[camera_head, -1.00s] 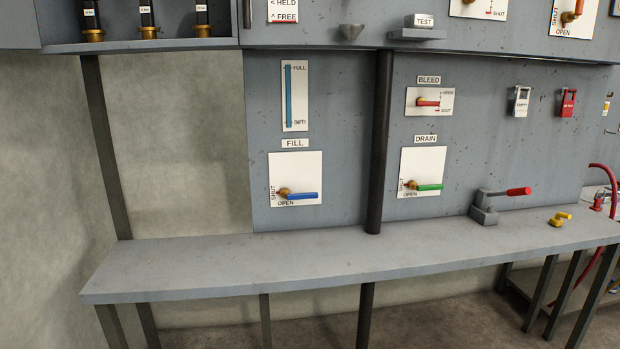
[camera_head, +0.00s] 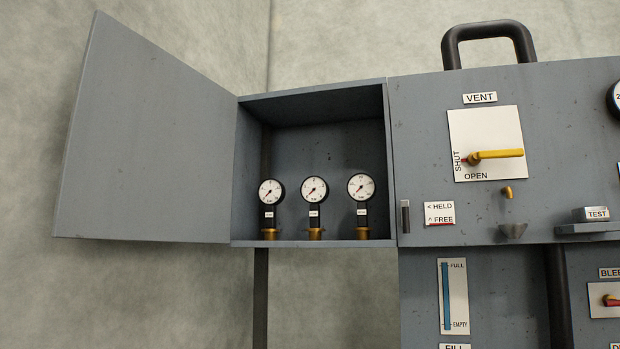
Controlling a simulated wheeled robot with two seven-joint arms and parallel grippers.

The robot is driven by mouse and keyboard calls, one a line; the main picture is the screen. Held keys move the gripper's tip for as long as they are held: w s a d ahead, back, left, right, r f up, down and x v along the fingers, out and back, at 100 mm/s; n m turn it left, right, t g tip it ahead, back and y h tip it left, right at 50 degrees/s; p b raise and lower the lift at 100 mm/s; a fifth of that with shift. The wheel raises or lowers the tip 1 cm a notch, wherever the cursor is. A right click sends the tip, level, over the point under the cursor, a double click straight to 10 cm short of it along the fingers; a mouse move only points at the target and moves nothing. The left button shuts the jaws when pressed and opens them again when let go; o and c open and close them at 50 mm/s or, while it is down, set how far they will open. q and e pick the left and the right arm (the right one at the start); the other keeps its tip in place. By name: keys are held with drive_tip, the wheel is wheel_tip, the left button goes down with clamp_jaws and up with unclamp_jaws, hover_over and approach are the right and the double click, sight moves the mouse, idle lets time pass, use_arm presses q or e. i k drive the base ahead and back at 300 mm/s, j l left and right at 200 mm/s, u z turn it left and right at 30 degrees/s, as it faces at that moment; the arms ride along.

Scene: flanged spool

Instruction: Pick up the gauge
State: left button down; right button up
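Three similar gauges stand upright in a row in an open grey cabinet (camera_head: 312,87). They are the left gauge (camera_head: 270,193), the middle gauge (camera_head: 314,191) and the right gauge (camera_head: 361,189). Each has a round white dial with a dark rim, a black stem with a small white label, and a brass base on the cabinet floor. The label text is too small to read. Neither of my grippers is in view.
The cabinet door (camera_head: 150,140) stands swung open to the left. Right of the cabinet, the panel carries a yellow vent handle (camera_head: 497,154), a HELD/FREE label (camera_head: 440,213), a small funnel (camera_head: 513,231) and a TEST block (camera_head: 597,213). A blue level strip (camera_head: 447,297) is below.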

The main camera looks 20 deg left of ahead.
sight(270, 192)
drive_tip(key=i+j+u, duration=0.1)
drive_tip(key=i+j, duration=0.2)
drive_tip(key=j, duration=0.2)
drive_tip(key=i+j+u, duration=0.1)
drive_tip(key=i+j, duration=0.2)
drive_tip(key=j, duration=0.2)
drive_tip(key=i+j+u, duration=0.1)
drive_tip(key=i+j, duration=0.2)
drive_tip(key=j, duration=0.15)
